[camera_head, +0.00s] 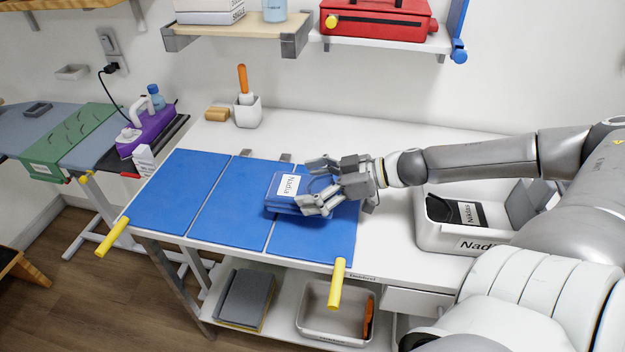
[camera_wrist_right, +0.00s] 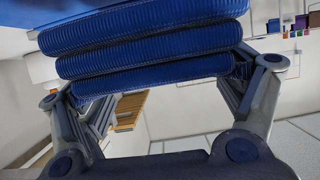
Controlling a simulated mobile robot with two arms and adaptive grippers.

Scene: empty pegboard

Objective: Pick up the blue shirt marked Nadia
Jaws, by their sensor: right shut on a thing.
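The blue folded shirt (camera_head: 275,203) has a white label reading Nadia and is at the blue folding board (camera_head: 220,222), over its right part. My right gripper (camera_head: 312,184) comes in from the right, with its fingers on either side of the shirt, and is shut on it. In the right wrist view the shirt's stacked blue folds (camera_wrist_right: 145,45) sit between the two fingers. I cannot tell whether the shirt touches the board or is a little above it. My left gripper is not in view.
A white bin (camera_head: 440,238) with a partly hidden label starting "Nadi" stands at right, holding a dark item labelled Niklas (camera_head: 468,214). A purple iron (camera_head: 150,130) and an orange-handled tool in a white cup (camera_head: 247,112) are at left. A shelf with a red case (camera_head: 375,20) hangs above.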

